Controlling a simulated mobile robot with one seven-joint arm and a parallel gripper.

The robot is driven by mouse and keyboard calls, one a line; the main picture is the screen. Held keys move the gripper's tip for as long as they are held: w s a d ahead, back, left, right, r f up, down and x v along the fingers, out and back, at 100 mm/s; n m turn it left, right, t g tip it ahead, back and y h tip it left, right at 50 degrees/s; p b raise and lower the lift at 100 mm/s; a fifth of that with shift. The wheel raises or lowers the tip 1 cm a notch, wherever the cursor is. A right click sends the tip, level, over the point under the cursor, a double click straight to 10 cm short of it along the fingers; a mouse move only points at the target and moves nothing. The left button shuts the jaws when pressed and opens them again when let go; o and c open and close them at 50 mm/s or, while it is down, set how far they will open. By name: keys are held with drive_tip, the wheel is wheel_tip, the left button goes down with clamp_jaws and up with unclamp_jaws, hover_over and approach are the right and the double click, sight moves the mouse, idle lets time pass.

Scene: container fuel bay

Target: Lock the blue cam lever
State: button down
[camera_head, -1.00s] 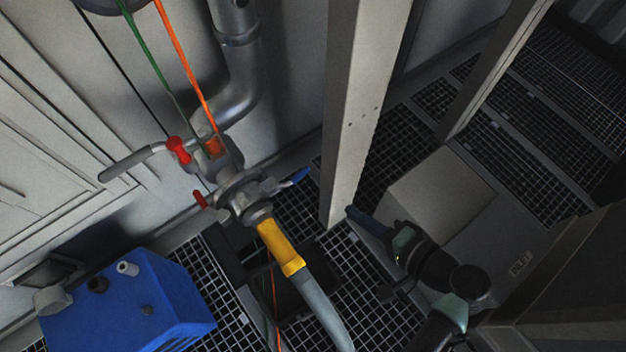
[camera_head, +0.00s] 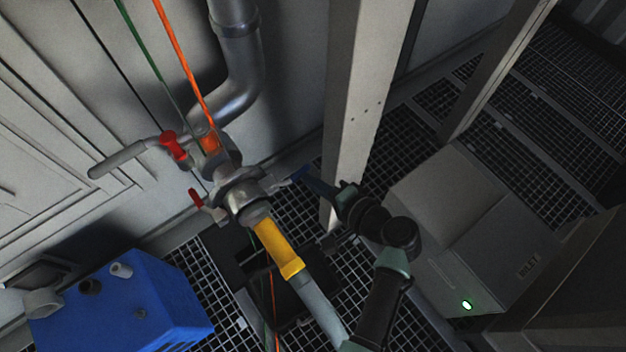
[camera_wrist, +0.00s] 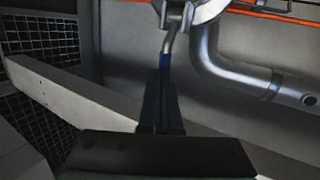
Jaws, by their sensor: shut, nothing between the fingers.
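The blue cam lever (camera_head: 299,172) sticks out to the right of the metal hose coupling (camera_head: 240,190) in the head view. In the wrist view its blue grip (camera_wrist: 164,61) and bent metal arm are straight ahead of the fingers. My gripper (camera_head: 309,181) is shut and empty, with its fingertips at the outer end of the blue lever. The closed fingers (camera_wrist: 162,78) line up with the grip in the wrist view and hide part of it. I cannot tell whether they touch it. A red cam lever (camera_head: 194,197) is on the coupling's left side.
A pale upright post (camera_head: 362,100) stands just behind my gripper. A yellow-sleeved hose (camera_head: 277,248) runs down from the coupling. A grey cabinet (camera_head: 480,225) is at the right and a blue box (camera_head: 120,305) at the lower left. A red-handled valve (camera_head: 172,147) sits above.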

drive_tip(key=shift+w, duration=0.15)
drive_tip(key=shift+w+n+g+y+b, duration=0.2)
drive_tip(key=shift+n+g+y+b, duration=0.2)
drive_tip(key=shift+b, duration=0.05)
drive_tip(key=shift+w+n+b, duration=0.2)
drive_tip(key=shift+n+b, duration=0.1)
drive_tip(key=shift+w+a+f+n+g+y+b, duration=0.1)
drive_tip(key=shift+w+n+g+y+b, duration=0.65)
drive_tip(key=shift+g+b, duration=0.25)
drive_tip(key=shift+w+a, duration=0.4)
drive_tip(key=shift+w, duration=0.4)
drive_tip(key=shift+w+a, duration=0.4)
drive_tip(key=shift+w, duration=0.35)
